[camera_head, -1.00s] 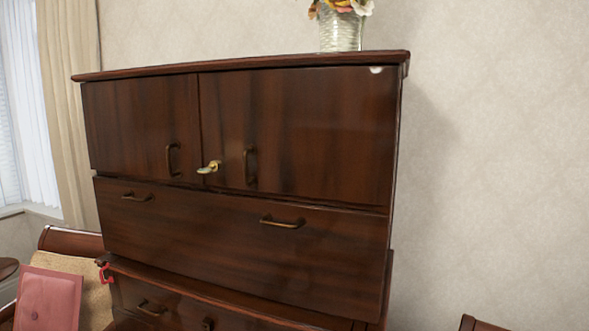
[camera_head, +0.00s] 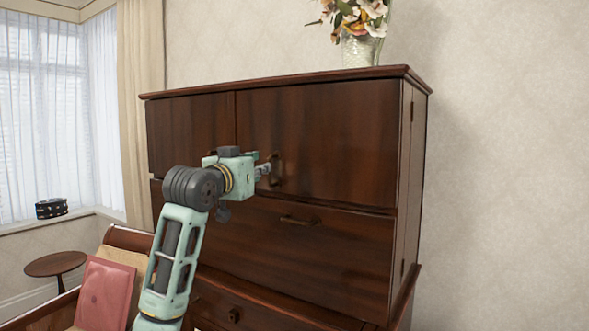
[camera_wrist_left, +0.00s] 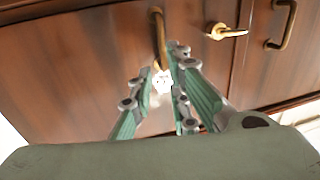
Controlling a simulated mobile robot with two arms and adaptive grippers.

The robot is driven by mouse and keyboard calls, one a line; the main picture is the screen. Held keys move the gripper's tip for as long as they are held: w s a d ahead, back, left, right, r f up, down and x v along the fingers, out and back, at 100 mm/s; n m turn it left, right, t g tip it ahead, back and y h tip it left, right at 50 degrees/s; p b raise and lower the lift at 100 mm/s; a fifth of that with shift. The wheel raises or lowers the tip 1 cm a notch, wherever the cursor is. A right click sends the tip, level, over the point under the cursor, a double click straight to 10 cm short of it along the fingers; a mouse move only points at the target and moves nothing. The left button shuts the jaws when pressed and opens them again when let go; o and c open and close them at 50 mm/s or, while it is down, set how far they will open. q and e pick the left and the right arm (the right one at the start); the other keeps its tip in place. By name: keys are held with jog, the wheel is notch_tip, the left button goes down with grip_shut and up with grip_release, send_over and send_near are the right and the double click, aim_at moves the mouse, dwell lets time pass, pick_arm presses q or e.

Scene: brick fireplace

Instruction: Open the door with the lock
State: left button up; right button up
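The dark wood cabinet has two upper doors. Its right door (camera_head: 340,140) and left door (camera_head: 185,120) look closed. A curved brass handle (camera_head: 276,170) is on the right door. My left gripper (camera_head: 268,166) is at this handle. In the left wrist view, which looks turned upside down, my left gripper's (camera_wrist_left: 161,75) green fingers are spread, with the handle (camera_wrist_left: 158,35) between or just beyond their tips; contact is unclear. The brass lock with its key (camera_wrist_left: 228,31) is beside it, with the other door's handle (camera_wrist_left: 283,24) beyond. My arm hides the lock in the head view. My right gripper is not in view.
A vase of flowers (camera_head: 358,50) stands on top of the cabinet. A drawer with a handle (camera_head: 300,220) lies below the doors. A chair with a pink cushion (camera_head: 104,294) and a round table (camera_head: 56,264) are at the left. The wall right of the cabinet is bare.

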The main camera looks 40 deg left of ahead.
pick_arm(q)
jog(key=p+x, duration=0.1)
jog(key=x, duration=0.1)
jog(key=p+x, duration=0.1)
jog(key=x, duration=0.2)
jog(key=p+x, duration=0.1)
jog(key=x, duration=0.2)
jog(key=shift+a+f, duration=0.25)
jog(key=shift+a, duration=0.05)
jog(key=shift+c, duration=0.5)
jog(key=shift+s, duration=0.1)
grip_shut()
